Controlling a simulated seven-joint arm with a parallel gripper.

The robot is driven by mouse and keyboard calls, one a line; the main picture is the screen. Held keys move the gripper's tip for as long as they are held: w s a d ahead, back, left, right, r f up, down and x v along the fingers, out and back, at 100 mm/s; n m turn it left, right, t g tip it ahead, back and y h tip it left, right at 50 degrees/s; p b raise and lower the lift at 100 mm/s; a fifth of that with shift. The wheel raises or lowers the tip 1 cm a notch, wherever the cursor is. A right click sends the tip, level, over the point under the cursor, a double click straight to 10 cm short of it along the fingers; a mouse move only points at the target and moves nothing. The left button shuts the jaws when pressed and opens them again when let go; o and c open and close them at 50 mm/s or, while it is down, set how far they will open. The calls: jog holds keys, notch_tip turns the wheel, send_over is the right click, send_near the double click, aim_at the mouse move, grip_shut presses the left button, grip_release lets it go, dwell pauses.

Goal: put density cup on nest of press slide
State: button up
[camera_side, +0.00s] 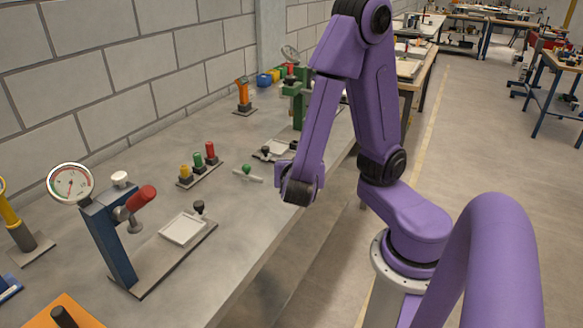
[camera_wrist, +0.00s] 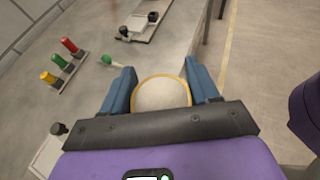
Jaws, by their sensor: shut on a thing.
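The density cup (camera_wrist: 162,94) shows in the wrist view as a round cup with a tan rim and a pale, level top. It sits between the blue fingers of my gripper (camera_wrist: 161,72), which is shut on it. In the side view my gripper (camera_side: 299,190) is over the bench's front edge and hides the cup. The blue press (camera_side: 110,240) with a red handle stands at the left. Its slide carries a pale square nest (camera_side: 184,229) with a black knob behind it. The nest (camera_wrist: 46,157) is partly cut off at the wrist view's lower left.
A green-knobbed lever (camera_side: 248,172) lies between my gripper and a rack of yellow, green and red handles (camera_side: 199,164). A green press (camera_side: 300,100) with another slide (camera_side: 274,151) stands farther back. Bare bench (camera_side: 235,215) lies between my gripper and the blue press.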

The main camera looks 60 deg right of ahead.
jog(key=w+a+n+t+y, duration=0.2)
jog(key=w+n+t+y, duration=0.15)
jog(key=w, duration=0.45)
jog(key=n+t+y, duration=0.3)
jog(key=n+y, duration=0.1)
jog(key=n, duration=0.2)
send_over(160, 205)
jog(key=shift+m, duration=0.25)
jog(key=f, duration=0.9)
jog(key=shift+s+a, duration=0.1)
jog(key=shift+s, duration=0.15)
jog(key=shift+w+f, duration=0.2)
jog(key=shift+f, duration=1.55)
jog(key=shift+f, duration=0.15)
jog(key=o, duration=1.2)
